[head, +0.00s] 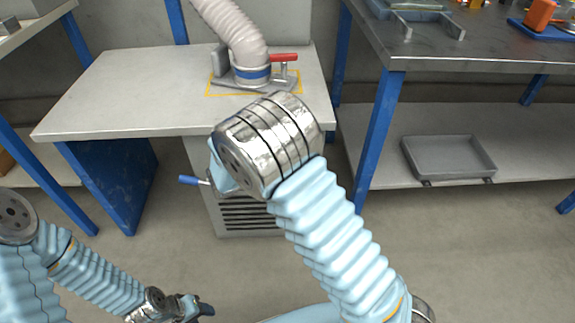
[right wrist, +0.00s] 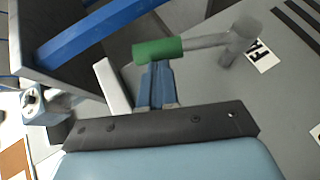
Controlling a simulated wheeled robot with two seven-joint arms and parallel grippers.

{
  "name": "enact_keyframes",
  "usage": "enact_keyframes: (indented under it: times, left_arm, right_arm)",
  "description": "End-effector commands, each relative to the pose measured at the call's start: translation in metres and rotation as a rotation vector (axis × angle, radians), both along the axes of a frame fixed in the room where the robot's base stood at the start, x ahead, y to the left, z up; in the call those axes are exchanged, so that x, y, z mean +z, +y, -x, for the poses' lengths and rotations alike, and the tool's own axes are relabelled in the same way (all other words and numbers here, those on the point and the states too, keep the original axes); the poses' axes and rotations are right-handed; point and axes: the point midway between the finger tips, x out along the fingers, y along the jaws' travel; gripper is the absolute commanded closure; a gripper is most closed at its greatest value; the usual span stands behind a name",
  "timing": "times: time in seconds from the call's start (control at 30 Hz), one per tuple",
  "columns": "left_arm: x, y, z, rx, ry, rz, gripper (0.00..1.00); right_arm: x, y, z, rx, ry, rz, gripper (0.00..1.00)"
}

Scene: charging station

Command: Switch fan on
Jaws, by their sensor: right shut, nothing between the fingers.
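The lever with a green grip (right wrist: 158,50) and a grey shaft shows in the right wrist view, on a grey panel. A white label (right wrist: 263,56) with partly hidden black letters is beside its pivot. My right gripper (right wrist: 156,68) is shut and empty, its fingertips at the near edge of the green grip; I cannot tell whether they touch. In the head view my right wrist hides the green lever and the gripper's fingers, in front of the vented grey cabinet (head: 245,217). My left gripper (head: 198,307) is low at the bottom left, far from the cabinet; its jaw state is unclear.
A blue-handled lever (head: 190,180) sticks out left of the cabinet. Above, the white table (head: 125,85) bears a hose (head: 232,30) and a red-handled valve (head: 284,58). A metal bench (head: 450,60) with a lower shelf and a grey tray (head: 408,150) stands right. Floor is clear at left centre.

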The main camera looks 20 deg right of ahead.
Motion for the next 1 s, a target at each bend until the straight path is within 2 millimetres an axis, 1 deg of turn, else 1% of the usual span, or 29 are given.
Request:
enact_keyframes:
  times: [0.03, 0.3, 0.6, 0.8, 1.0]
  left_arm:
    - [-0.010, 0.002, -0.001, 0.003, -0.002, -0.002, 0.52]
    - [-0.043, 0.011, -0.004, 0.019, -0.008, -0.016, 0.52]
    - [-0.078, 0.006, -0.003, 0.011, 0.001, -0.005, 0.52]
    - [-0.091, 0.004, -0.002, 0.008, 0.004, 0.000, 0.52]
    - [-0.098, 0.003, -0.002, 0.006, 0.006, 0.002, 0.52]
  right_arm:
    - [-0.004, -0.006, 0.002, -0.003, -0.016, -0.046, 1.00]
    - [-0.011, -0.032, 0.010, -0.003, -0.095, -0.287, 1.00]
    - [-0.019, -0.054, 0.017, -0.003, -0.167, -0.505, 1.00]
    - [-0.022, -0.062, 0.020, -0.002, -0.194, -0.596, 1.00]
    - [-0.024, -0.066, 0.021, -0.001, -0.208, -0.642, 1.00]
